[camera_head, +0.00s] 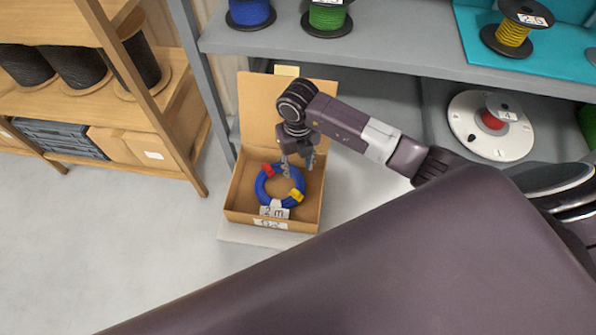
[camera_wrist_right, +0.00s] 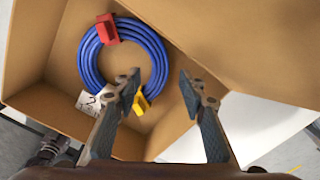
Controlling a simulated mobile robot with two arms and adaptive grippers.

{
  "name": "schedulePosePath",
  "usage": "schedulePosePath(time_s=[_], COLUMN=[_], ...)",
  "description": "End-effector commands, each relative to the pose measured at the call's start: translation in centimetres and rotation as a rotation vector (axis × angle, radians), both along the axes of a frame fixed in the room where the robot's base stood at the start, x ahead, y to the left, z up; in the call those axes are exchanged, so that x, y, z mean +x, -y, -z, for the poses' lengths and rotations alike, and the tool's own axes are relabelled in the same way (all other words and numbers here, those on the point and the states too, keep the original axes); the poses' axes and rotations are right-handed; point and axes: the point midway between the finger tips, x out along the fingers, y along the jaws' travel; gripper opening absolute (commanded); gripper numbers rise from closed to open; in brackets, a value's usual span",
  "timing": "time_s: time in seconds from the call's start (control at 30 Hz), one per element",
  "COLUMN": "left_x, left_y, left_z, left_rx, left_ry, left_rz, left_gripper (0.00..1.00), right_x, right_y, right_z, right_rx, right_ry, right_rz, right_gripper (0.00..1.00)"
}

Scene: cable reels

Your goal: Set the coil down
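The blue coil (camera_head: 280,185) lies in the open cardboard box (camera_head: 240,210), with a red clip, a yellow clip and a white tag reading "2 m". In the right wrist view the coil (camera_wrist_right: 88,62) lies flat against the bottom of the box (camera_wrist_right: 205,30). My right gripper (camera_head: 298,165) is over the box at the coil's upper right. In the wrist view my right gripper (camera_wrist_right: 158,85) has its fingers spread wide with nothing between the tips; one finger overlaps the coil's edge near the yellow clip. My left gripper is not in view.
A grey shelf (camera_head: 380,40) with blue, green and yellow reels stands behind the box. A white reel (camera_head: 491,125) sits on the lower level at right. A wooden rack (camera_head: 60,100) with black reels is at left. The floor (camera_head: 150,250) at front left is clear.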

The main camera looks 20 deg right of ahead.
Motion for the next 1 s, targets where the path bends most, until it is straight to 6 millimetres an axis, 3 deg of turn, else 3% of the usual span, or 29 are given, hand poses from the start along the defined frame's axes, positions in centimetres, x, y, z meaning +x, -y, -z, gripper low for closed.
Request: schedulePosePath(time_s=[0.2,0.4,1.0], left_x=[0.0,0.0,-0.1], left_y=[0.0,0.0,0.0], left_z=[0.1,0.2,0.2], left_rx=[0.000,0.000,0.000], left_ry=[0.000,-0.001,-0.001], left_rz=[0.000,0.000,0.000], left_gripper=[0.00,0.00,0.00], right_x=[0.1,0.0,0.0], right_y=[0.1,0.0,0.0], right_z=[-4.7,-6.9,-7.4], right_rx=[-0.001,0.000,0.000], right_ry=[0.004,0.000,-0.001], right_rz=[-0.001,0.000,0.001], right_gripper=[0.38,0.38,0.38])
